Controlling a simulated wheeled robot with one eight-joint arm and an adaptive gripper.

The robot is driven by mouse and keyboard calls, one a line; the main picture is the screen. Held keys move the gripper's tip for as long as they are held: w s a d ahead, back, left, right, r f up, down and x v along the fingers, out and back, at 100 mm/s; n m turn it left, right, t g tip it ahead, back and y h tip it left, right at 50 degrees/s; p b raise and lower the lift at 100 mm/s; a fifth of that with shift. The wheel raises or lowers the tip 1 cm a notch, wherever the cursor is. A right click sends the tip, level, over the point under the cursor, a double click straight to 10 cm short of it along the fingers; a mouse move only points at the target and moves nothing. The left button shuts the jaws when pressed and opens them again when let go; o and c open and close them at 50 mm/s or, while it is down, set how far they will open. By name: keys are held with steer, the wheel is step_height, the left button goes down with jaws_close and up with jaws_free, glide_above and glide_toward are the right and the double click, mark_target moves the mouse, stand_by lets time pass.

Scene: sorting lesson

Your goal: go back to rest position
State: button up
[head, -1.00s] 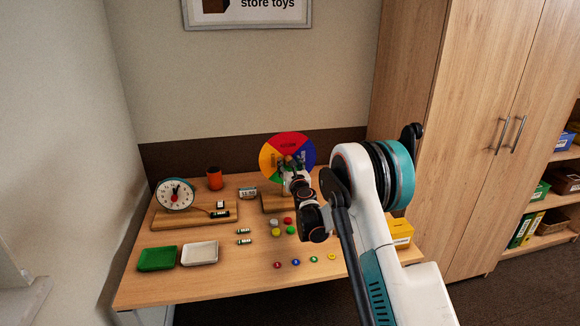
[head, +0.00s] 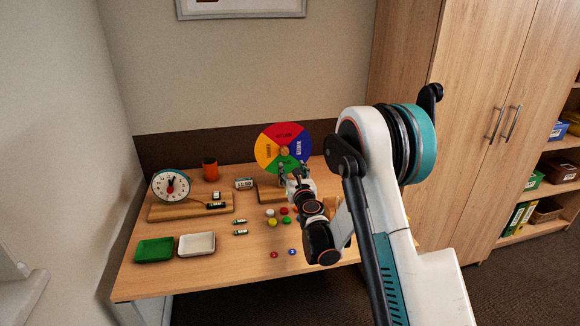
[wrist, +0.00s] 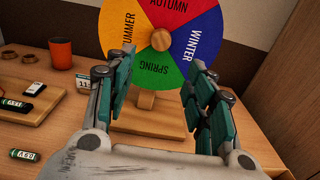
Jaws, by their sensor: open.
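My gripper (head: 292,172) is open and empty in front of the season wheel (head: 283,148) on the table. In the wrist view its two teal-padded fingers (wrist: 160,90) stand apart, with the lower wheel and its wooden stand (wrist: 148,112) seen between them. The wheel (wrist: 165,62) shows red AUTUMN, blue WINTER, green SPRING and yellow SUMMER sectors. A gap shows between the fingers, with nothing held. My arm covers the right part of the table in the head view.
Several coloured counters lie below my gripper. A tall cupboard (head: 470,130) stands right.

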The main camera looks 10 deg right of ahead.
steer(key=shift+s, duration=0.25)
steer(key=s+d+r+m+g+h, duration=0.1)
steer(key=s+d+r+m+h, duration=0.15)
steer(key=r+m, duration=0.3)
steer(key=s+d+r+m+h, duration=0.1)
steer(key=s+d+r+m, duration=0.15)
steer(key=r+m, duration=0.3)
steer(key=s+d+r+m+g+h, duration=0.25)
steer(key=s+r+m, duration=0.35)
steer(key=s+m, duration=0.45)
steer(key=s+a+f+m+g+y, duration=0.2)
steer(key=s+m, duration=0.2)
steer(key=s, duration=0.7)
steer(key=s+a+f+m+g+y, duration=0.2)
steer(key=s+m, duration=0.3)
steer(key=s, duration=0.6)
steer(key=s+a+f+m+g+y, duration=0.2)
steer(key=s+a+f+m+g, duration=0.1)
steer(key=s, duration=0.8)
steer(key=shift+a+f+m, duration=0.25)
steer(key=shift+f+m, duration=0.35)
steer(key=shift+m, duration=0.65)
